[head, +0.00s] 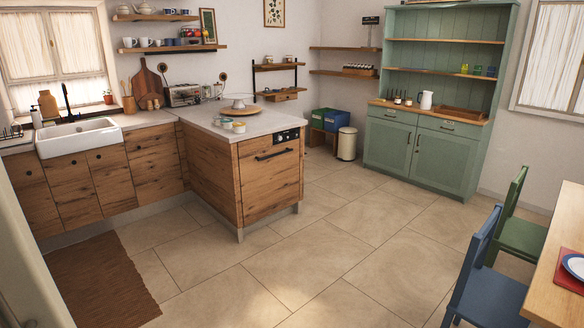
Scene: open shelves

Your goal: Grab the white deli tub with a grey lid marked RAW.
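Neither of my grippers is in view.
A glass-domed stand (238,109) sits behind the tubs. A toaster (183,95) is on the back counter. A green hutch (425,150), a bin (347,144), and blue (474,295) and green (522,234) chairs stand to the right. The middle tiled floor is clear.

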